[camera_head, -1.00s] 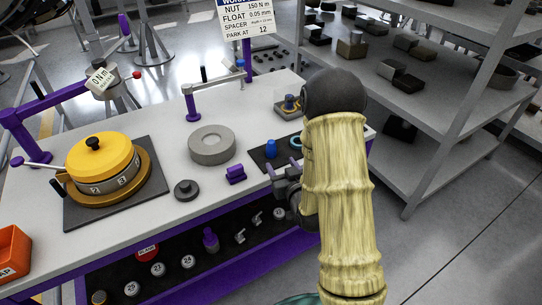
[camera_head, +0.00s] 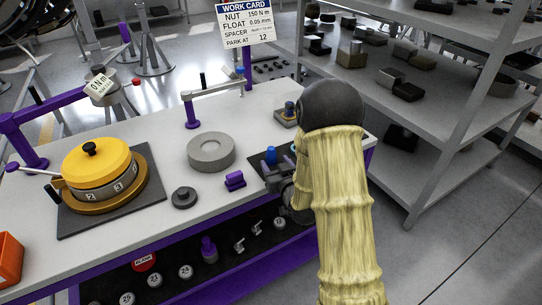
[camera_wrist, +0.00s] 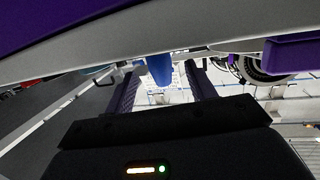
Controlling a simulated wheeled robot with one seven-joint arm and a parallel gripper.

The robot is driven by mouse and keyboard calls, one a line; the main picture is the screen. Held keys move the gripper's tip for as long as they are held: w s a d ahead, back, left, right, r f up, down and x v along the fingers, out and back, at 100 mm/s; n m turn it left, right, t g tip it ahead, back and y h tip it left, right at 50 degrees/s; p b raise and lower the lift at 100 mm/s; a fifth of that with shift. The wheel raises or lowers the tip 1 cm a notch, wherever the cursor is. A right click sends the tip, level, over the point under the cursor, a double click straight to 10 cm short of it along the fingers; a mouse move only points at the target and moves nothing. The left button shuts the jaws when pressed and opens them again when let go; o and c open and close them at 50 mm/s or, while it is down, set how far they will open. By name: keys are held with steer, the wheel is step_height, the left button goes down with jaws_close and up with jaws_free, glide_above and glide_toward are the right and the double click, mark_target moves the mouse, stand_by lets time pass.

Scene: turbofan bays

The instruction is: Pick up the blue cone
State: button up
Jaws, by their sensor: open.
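In the wrist view the blue cone (camera_wrist: 160,69) shows between the two purple fingers of my gripper (camera_wrist: 162,85). The fingers are apart, with gaps on both sides of the cone. I cannot tell how far the fingers reach past it.
A small purple-posted arm (camera_head: 192,110) stands behind. A yellow-topped pot (camera_head: 97,165) is at the left. Grey shelves (camera_head: 440,110) stand right.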

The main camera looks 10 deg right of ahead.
mark_target(273, 159)
steer(key=shift+w, duration=0.1)
steer(key=shift+p+x, duration=0.6)
steer(key=shift+x, duration=1.9)
steer(key=shift+f, duration=0.1)
steer(key=c, duration=1)
